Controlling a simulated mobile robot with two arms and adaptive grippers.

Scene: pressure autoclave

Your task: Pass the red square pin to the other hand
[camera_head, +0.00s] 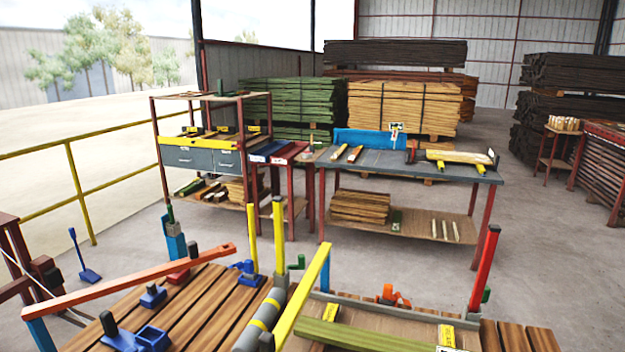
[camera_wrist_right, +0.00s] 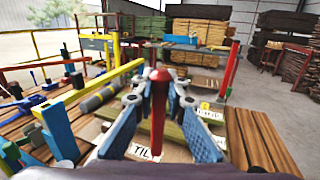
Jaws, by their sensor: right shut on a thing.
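The red pin (camera_wrist_right: 158,100) stands upright in the right wrist view, with a rounded top; I cannot tell from here whether its shaft is square. My right gripper (camera_wrist_right: 160,103), with blue pads on its fingers, is shut on the pin, one finger on each side. Neither gripper can be made out in the head view, and my left gripper is in neither view.
A slatted wooden bench (camera_head: 190,318) lies in front, with a long red bar (camera_head: 140,280), a yellow bar (camera_head: 302,300) and an upright red post (camera_head: 484,270). A grey-topped table (camera_head: 380,165) and a shelf rack (camera_head: 210,145) stand behind. Concrete floor (camera_head: 400,262) is open between.

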